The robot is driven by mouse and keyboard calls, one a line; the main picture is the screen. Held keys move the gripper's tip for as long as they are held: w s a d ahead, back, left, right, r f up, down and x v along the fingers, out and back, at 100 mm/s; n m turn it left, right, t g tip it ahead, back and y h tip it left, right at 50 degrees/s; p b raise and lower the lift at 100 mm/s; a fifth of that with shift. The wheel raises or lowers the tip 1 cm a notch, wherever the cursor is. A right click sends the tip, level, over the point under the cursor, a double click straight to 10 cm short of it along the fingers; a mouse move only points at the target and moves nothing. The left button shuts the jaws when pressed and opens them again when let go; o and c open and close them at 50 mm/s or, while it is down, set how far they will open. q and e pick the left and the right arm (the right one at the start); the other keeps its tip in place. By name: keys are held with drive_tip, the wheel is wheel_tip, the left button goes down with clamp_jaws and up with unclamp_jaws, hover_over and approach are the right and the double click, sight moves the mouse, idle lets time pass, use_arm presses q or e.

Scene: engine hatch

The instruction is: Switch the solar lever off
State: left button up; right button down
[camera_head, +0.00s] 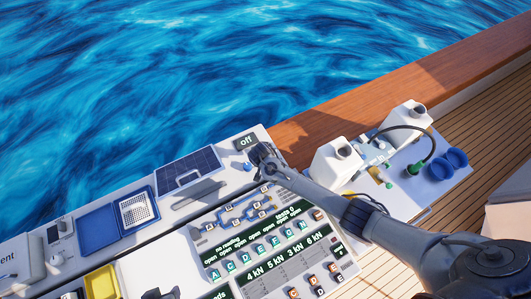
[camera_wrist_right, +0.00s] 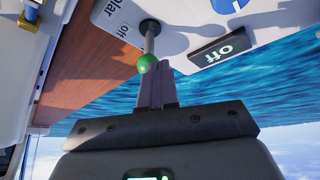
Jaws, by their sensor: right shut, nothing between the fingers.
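The solar lever has a grey metal stem and a green ball knob (camera_wrist_right: 147,64) in the right wrist view. It stands out from a white panel with printed words "off" and, partly cut off, "olar". A dark display (camera_wrist_right: 222,47) beside it reads "off"; it also shows in the head view (camera_head: 245,141). My right gripper (camera_wrist_right: 158,72) is shut and empty, its fingertips right at the knob; I cannot tell if they touch it. In the head view my right gripper (camera_head: 262,156) is over the console's top right corner and hides the lever. My left gripper is not in view.
A solar panel (camera_head: 187,166) and a blue tray (camera_head: 103,229) lie left of my right gripper. A keypad board (camera_head: 270,250) is below. White housings with a cable (camera_head: 408,127) and blue knobs (camera_head: 440,168) stand to the right. A wooden rail (camera_head: 340,115) runs behind.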

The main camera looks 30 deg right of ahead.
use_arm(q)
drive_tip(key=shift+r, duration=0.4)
use_arm(e)
drive_tip(key=shift+a+r, duration=0.1)
drive_tip(key=shift+r, duration=0.3)
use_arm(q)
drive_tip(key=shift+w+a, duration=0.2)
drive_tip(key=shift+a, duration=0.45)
use_arm(e)
drive_tip(key=a+r, duration=0.6)
drive_tip(key=r, duration=0.4)
drive_tip(key=shift+w+a, duration=0.15)
